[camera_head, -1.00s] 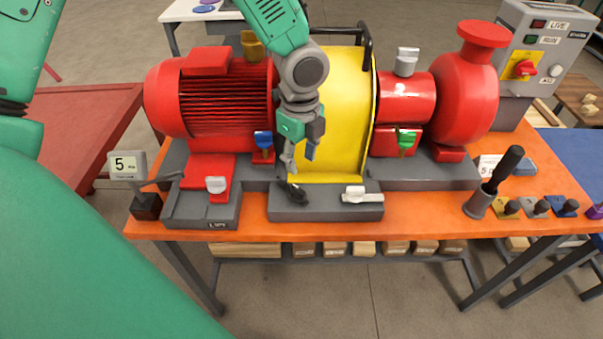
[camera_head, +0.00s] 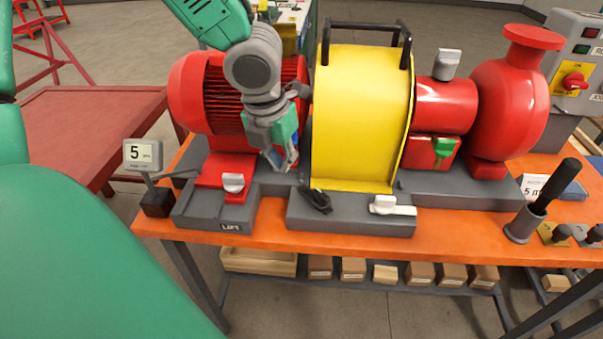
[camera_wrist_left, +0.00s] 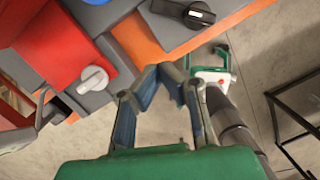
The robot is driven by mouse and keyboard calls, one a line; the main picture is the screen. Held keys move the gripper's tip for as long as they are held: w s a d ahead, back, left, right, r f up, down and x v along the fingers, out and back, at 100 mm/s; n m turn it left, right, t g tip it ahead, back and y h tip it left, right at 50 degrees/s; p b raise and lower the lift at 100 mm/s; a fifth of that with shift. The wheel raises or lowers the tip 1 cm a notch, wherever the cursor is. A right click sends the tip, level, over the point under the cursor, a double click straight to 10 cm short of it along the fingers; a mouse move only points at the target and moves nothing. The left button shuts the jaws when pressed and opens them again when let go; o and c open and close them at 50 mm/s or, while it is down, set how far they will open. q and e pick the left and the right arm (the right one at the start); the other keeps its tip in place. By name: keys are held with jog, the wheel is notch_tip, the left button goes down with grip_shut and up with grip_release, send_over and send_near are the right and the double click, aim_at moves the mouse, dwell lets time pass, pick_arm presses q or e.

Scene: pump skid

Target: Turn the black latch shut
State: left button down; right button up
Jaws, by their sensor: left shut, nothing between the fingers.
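The black latch (camera_head: 316,200) is a small dark handle on the grey front block under the yellow guard. It lies slantwise in the head view. In the left wrist view the black latch (camera_wrist_left: 190,12) is at the top edge on its grey block. My left gripper (camera_head: 287,165) is shut and empty, above and to the left of the latch, apart from it. Its blue-padded fingers (camera_wrist_left: 163,75) point toward the floor gap past the table edge in the wrist view.
A white latch (camera_head: 390,206) sits right of the black one, and another white latch (camera_head: 233,182) sits on the red foot at left. The yellow guard (camera_head: 360,110) and red motor (camera_head: 200,95) stand close behind. A black-handled tool (camera_head: 553,185) stands at right.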

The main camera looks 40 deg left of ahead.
aim_at(301, 202)
pick_arm(q)
jog(key=f+m+b, duration=0.1)
jog(key=f+b, duration=0.1)
jog(key=f, duration=0.1)
jog(key=f+m+b, duration=0.2)
jog(key=f+b, duration=0.1)
jog(key=f, duration=0.1)
jog(key=f+m+b, duration=0.2)
jog(key=f+b, duration=0.1)
jog(key=f, duration=0.1)
jog(key=shift+s+d+f+t, duration=0.15)
jog(key=shift+s+t, duration=0.05)
jog(key=shift+t, duration=0.2)
jog(key=w, duration=0.3)
jog(key=shift+d+h, duration=0.2)
jog(key=shift+h, duration=0.1)
jog(key=shift+w+d, duration=0.15)
jog(key=shift+w, duration=0.4)
pick_arm(e)
notch_tip(301, 202, down, 9)
